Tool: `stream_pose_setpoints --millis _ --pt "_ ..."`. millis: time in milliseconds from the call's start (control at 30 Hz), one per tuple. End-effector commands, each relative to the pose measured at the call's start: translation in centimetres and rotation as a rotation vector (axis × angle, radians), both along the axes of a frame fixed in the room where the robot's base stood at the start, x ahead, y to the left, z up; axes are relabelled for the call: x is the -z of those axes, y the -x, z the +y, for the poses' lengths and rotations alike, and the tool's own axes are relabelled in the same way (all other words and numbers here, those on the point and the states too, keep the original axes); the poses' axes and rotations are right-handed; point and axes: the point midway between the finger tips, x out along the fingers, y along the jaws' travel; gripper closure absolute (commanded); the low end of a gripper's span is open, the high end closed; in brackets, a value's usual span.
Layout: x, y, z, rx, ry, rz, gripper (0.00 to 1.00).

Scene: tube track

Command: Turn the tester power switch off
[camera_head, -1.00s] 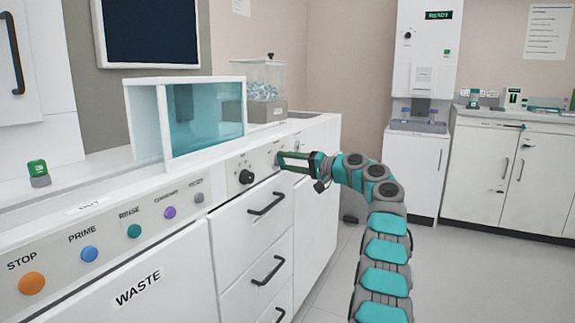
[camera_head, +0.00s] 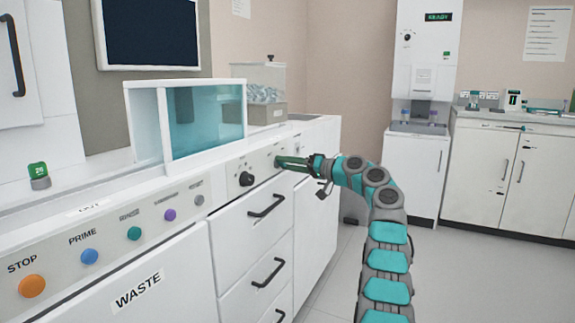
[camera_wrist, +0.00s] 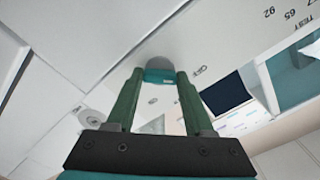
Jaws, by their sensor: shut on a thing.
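My gripper (camera_head: 280,162) reaches from the right to the control panel (camera_head: 262,159) on the front of the white bench, just right of a black dial (camera_head: 246,178). In the wrist view its two green fingers (camera_wrist: 160,82) are shut on a small teal and grey part at the panel face, which I take to be the tester power switch (camera_wrist: 160,75). Small lettering stands beside it, too blurred to read surely. In the head view the gripper hides the switch, so its setting cannot be told.
White drawers with black handles (camera_head: 267,205) lie below the panel. A teal glass enclosure (camera_head: 205,118) stands on the bench above. Several coloured buttons, including an orange one (camera_head: 32,286), line the panel at left. The floor (camera_head: 465,270) at right is clear.

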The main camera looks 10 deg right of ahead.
Motion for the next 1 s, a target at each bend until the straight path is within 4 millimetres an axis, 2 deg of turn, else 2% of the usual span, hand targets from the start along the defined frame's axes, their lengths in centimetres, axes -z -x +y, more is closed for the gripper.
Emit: stream_pose_setpoints --millis 167,200,433,767,1000 --pt "0.3 0.0 0.1 -0.003 0.002 0.003 1.00" --pt "0.3 0.0 0.1 -0.003 0.002 0.003 0.44" --pt "0.1 0.0 0.1 -0.001 0.001 0.002 0.18" --pt "0.1 0.1 -0.2 0.000 0.000 0.000 0.18" --pt "0.2 1.5 -2.1 0.002 0.002 -0.004 0.18"
